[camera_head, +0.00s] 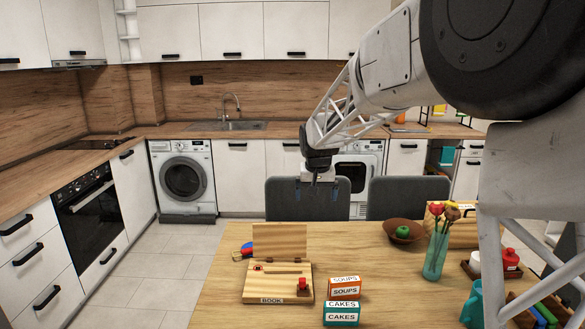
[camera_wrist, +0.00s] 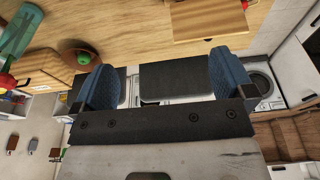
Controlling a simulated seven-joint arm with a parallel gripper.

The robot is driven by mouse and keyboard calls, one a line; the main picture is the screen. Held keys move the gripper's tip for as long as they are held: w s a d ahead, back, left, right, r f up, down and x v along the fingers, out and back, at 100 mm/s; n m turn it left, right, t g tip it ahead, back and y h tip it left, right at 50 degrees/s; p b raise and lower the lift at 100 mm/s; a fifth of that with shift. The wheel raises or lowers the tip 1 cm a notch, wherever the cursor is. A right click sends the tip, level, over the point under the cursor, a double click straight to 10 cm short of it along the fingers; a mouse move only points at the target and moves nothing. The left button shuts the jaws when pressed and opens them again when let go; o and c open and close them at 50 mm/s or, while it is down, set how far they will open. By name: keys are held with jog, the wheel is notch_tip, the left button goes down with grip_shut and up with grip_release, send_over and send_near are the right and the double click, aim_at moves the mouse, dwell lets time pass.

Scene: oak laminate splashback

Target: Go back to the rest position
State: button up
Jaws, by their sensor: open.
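My gripper (camera_head: 319,190) hangs in the air beyond the far side of the table (camera_head: 225,285), in front of the grey chairs. In the wrist view its two blue-grey fingers (camera_wrist: 163,88) stand wide apart with nothing between them. My gripper is open and empty, and it touches nothing that I can see. My arm reaches in from the upper right of the head view.
Two chairs (camera_head: 283,199) stand behind.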

jog(key=s+d+r, duration=0.2)
jog(key=s, duration=0.4)
jog(key=s+d+r, duration=0.2)
jog(key=s, duration=0.4)
jog(key=s+d+f, duration=0.2)
jog(key=s, duration=1)
jog(key=s+d+f, duration=0.2)
jog(key=s+d, duration=0.1)
jog(key=s, duration=0.9)
jog(key=s+d+f, duration=0.2)
jog(key=s, duration=1.1)
jog(key=shift+d, duration=0.25)
